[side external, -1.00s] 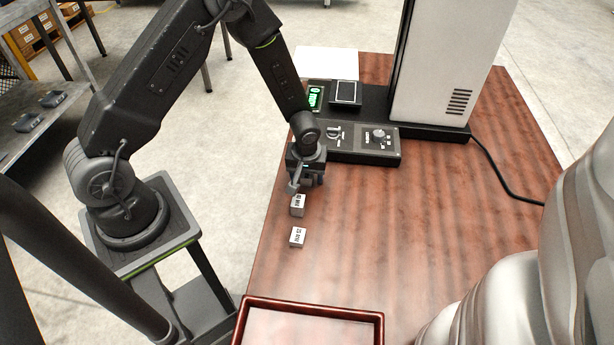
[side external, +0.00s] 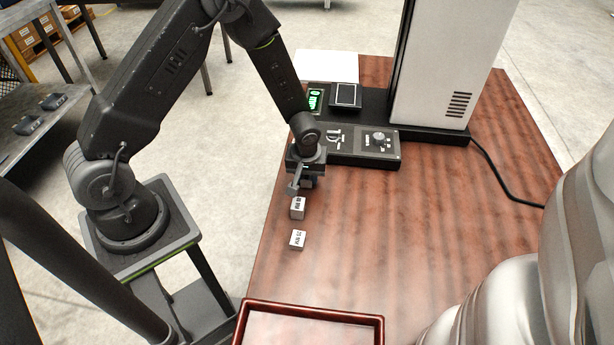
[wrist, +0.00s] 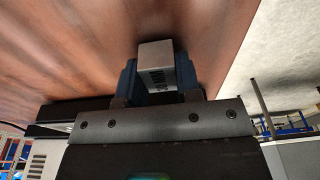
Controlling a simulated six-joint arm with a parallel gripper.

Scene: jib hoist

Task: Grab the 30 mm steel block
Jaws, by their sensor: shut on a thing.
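A small light-grey steel block (wrist: 155,52) with dark lettering sits between the two blue fingers of my gripper (wrist: 157,82) in the wrist view, with a finger against each side. The lettering is too small to read surely. In the side view my gripper (side external: 307,183) is low over the table at its left part, and the block in its jaws is hidden there. Two other labelled blocks, a nearer one (side external: 298,240) and one (side external: 298,208) just in front of my gripper, stand on the table, apart from each other.
A black control panel (side external: 365,145) with knobs and a white column (side external: 430,65) stand behind my gripper. A red-rimmed tray (side external: 312,309) lies at the table's front edge. A black cable (side external: 497,180) runs to the right. The middle of the wooden table (side external: 420,220) is clear.

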